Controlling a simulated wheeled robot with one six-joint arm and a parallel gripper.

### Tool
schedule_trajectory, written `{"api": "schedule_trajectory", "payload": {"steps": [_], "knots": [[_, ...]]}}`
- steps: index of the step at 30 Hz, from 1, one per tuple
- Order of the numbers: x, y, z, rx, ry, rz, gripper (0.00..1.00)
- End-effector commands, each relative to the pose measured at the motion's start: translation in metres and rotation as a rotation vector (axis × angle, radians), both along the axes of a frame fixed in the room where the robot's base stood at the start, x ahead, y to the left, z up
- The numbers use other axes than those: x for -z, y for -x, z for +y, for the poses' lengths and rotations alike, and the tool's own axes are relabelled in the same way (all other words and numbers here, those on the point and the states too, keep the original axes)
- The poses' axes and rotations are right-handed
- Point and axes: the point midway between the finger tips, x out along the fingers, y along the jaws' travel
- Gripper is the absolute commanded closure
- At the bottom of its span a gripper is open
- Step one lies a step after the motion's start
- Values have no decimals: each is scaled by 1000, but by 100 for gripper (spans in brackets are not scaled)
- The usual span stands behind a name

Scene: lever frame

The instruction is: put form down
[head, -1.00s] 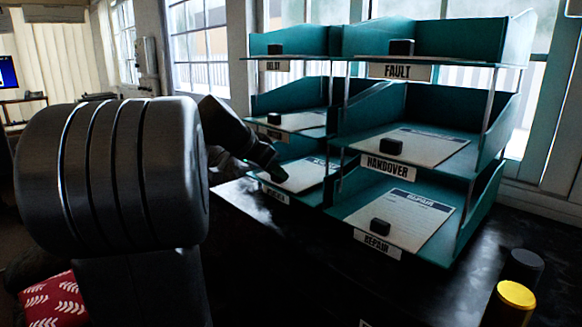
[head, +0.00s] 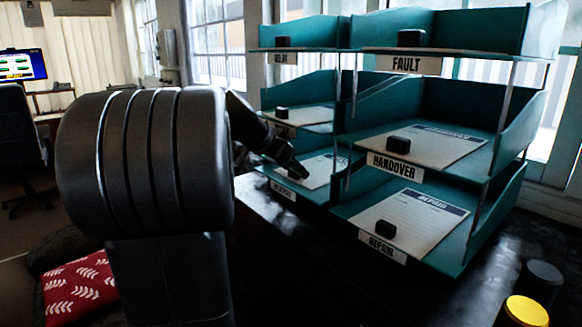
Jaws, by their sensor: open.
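My gripper (head: 296,172) is at the lower left tray (head: 262,166), at the front part of a pale form (head: 322,168) in that tray. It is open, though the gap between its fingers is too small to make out. The form appears to lie flat on the tray floor. Its left part is hidden behind the gripper, and I cannot tell whether the two touch. The small label on this tray's front (head: 283,190) is too blurred to read.
Teal trays stand in two columns on a dark table (head: 290,270). Right-column labels read FAULT (head: 405,64), HANDOVER (head: 395,166) and REPAIR (head: 383,247). Forms lie in the HANDOVER and REPAIR trays. Black blocks sit at several tray fronts. A yellow-topped cylinder (head: 526,312) stands at lower right.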

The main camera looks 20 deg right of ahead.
Motion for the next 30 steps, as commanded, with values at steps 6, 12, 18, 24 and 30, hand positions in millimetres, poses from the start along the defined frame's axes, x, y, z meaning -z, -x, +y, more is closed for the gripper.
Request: {"api": "schedule_trajectory", "payload": {"steps": [6,12,18,24,30], "knots": [[-19,5,16,-3,1,-3,48],[-51,15,46,-4,0,-3,48],[-75,23,70,-2,0,-2,48],[-86,27,80,-1,1,-1,48],[-86,28,80,1,1,0,48]]}}
